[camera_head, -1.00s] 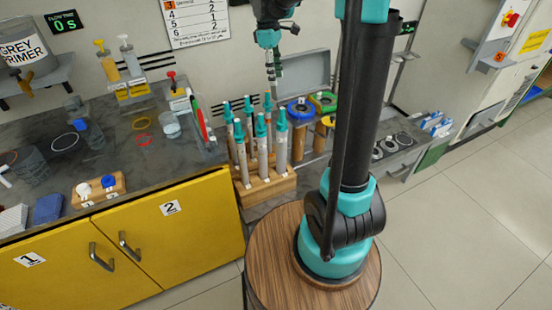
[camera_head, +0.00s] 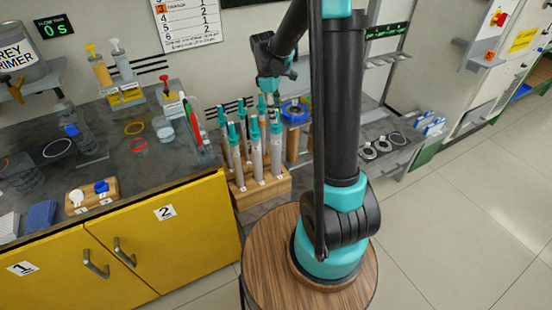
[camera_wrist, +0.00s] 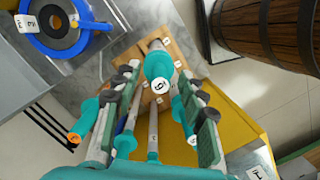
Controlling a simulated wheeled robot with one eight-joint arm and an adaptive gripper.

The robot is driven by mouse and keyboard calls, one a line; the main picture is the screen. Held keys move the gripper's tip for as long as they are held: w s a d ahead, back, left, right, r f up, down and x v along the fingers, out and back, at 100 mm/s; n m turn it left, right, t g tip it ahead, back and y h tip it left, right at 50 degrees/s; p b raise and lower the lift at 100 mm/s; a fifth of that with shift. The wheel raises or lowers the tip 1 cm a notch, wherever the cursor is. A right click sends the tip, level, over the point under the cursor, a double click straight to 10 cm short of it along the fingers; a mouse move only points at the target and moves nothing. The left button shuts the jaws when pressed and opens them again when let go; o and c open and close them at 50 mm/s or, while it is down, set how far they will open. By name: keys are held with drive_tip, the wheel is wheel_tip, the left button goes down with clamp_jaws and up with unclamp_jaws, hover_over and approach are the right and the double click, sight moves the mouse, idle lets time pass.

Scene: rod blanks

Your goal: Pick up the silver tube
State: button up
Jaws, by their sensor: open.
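Several silver-grey tubes with teal caps (camera_head: 255,150) stand upright in a wooden rack (camera_head: 262,190). Which one is the silver tube of the task I cannot tell. My gripper (camera_wrist: 160,82) is open in the wrist view, its two padded fingers apart. A teal cap with a round number label (camera_wrist: 158,66) shows between and just beyond the fingertips; contact is not visible. Other capped tubes (camera_wrist: 125,142) show between and beside the fingers. In the head view my gripper (camera_head: 271,98) is over the back of the rack, partly lost among the caps.
A blue ring-shaped spool (camera_head: 294,110) stands right of the rack; it also shows in the wrist view (camera_wrist: 60,22). The yellow cabinet (camera_head: 165,235) and its grey worktop with bottles and cups lie to the left. Neighbouring tubes stand close together, with little room between them.

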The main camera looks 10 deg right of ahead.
drive_tip(key=shift+d+f, duration=0.1)
drive_tip(key=shift+f, duration=0.5)
clamp_jaws()
